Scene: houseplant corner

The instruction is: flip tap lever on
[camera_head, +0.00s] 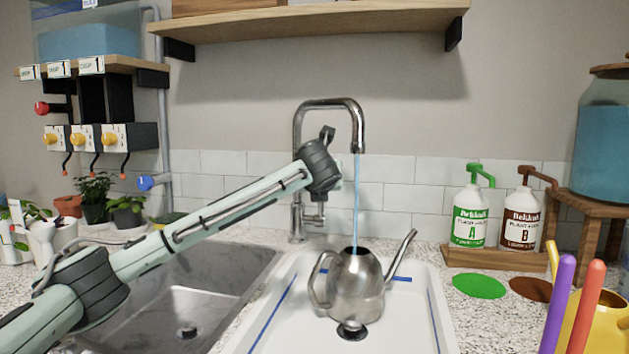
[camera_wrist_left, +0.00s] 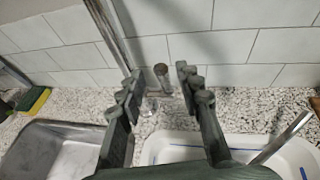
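The chrome tap (camera_head: 298,200) stands behind the white sink, its spout arching right. A thin blue stream of water (camera_head: 357,200) runs from the spout into the steel watering can (camera_head: 356,287). The tap's side fitting (camera_head: 315,209) shows just below my left wrist; the lever is hard to make out there. In the left wrist view, my left gripper (camera_wrist_left: 160,88) has its fingers apart, with a short metal piece (camera_wrist_left: 162,76), likely the lever, seen between the tips. I cannot tell whether they touch. The head view hides the fingertips behind my wrist. My right gripper is not in view.
A steel basin (camera_head: 190,310) lies under my left arm, beside the white sink (camera_head: 412,318). Two pump bottles, A (camera_head: 469,215) and B (camera_head: 521,217), stand on a wooden base at right. A shelf (camera_head: 310,24) hangs above. Pots stand at left.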

